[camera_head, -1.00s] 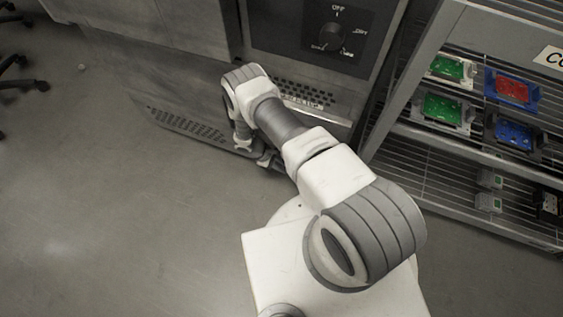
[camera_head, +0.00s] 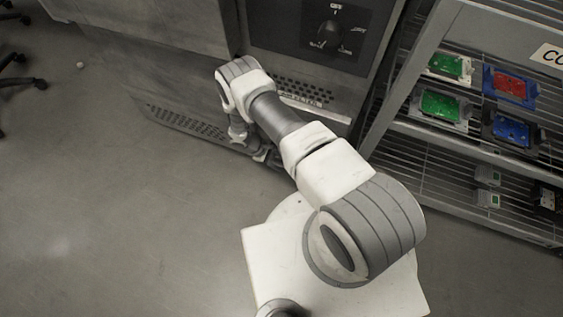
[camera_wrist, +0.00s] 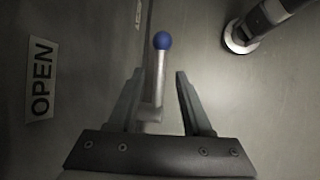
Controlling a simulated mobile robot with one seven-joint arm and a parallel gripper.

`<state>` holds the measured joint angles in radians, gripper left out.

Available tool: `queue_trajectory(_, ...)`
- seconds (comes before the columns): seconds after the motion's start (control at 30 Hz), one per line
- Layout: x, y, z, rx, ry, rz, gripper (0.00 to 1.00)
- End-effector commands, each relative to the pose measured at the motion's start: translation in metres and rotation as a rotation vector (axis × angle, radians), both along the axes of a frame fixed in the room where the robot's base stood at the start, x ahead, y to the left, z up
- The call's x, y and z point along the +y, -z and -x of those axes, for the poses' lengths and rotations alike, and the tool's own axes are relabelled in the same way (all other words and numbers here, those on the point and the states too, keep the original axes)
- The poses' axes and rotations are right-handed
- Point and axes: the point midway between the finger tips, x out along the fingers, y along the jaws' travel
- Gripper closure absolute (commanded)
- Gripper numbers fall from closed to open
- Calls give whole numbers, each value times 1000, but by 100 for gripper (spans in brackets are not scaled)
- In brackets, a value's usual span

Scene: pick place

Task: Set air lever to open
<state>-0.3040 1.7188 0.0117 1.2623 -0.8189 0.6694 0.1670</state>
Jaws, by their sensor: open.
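The air lever (camera_wrist: 162,41) shows in the wrist view as a pale metal rod with a blue ball on its end. It points up in the picture, and its rod lies between the two fingers of my gripper (camera_wrist: 160,73). The fingers are spread, with the rod nearer the left finger; I cannot tell whether they touch. The ball extends past the fingertips. An OPEN label (camera_wrist: 41,79) is on the grey surface left of the lever. In the head view my arm hides the lever and most of my gripper.
A dark pipe with a round flange (camera_wrist: 240,38) is at the upper right of the wrist view. The head view shows a metal cabinet with a dial (camera_head: 336,30). A shelf rack (camera_head: 395,108) with coloured parts stands at the right. Open floor (camera_head: 110,220) lies at the left.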

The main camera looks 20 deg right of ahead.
Motion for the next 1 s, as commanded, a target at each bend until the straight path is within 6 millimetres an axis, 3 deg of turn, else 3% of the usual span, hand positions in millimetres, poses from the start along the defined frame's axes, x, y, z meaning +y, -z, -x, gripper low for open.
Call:
queue_trajectory(0.03, 6, -14, -3, -3, -2, -1, 50)
queue_trajectory(0.2, 26, -45, -8, -2, -2, -2, 50)
queue_trajectory(0.4, 43, -74, -13, -1, -1, -2, 50)
queue_trajectory(0.6, 51, -85, -15, -1, 0, -2, 50)
queue_trajectory(0.87, 51, -85, -14, 0, 0, -1, 50)
queue_trajectory(1.0, 52, -84, -14, 0, -14, 1, 76)
